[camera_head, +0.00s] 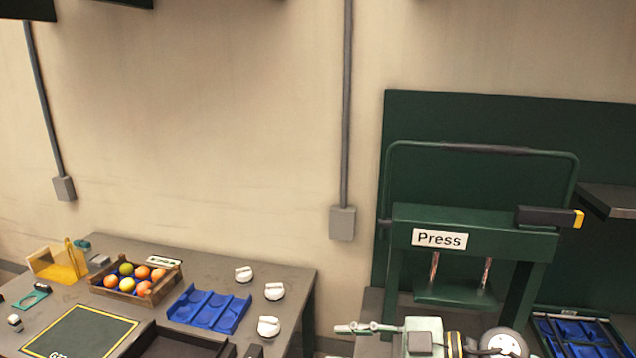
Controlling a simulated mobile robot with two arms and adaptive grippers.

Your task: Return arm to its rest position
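What looks like my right gripper (366,328) is at the bottom edge, a thin silver end pointing left, joined to a pale green block and a round white joint of my arm. It is in front of the press. I see no object in it, but its fingers are too small to tell open from shut. My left gripper is not in view. A wooden crate (171,285) on the left table holds several orange fruits and a yellow-green one.
The grey table (291,275) also bears an empty blue tray (209,309), three white knob-like pieces (274,291), a green mat (78,335) and a yellow holder (62,270). A green press (480,218) stands right, with a blue-lined rack (578,334) beside it.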

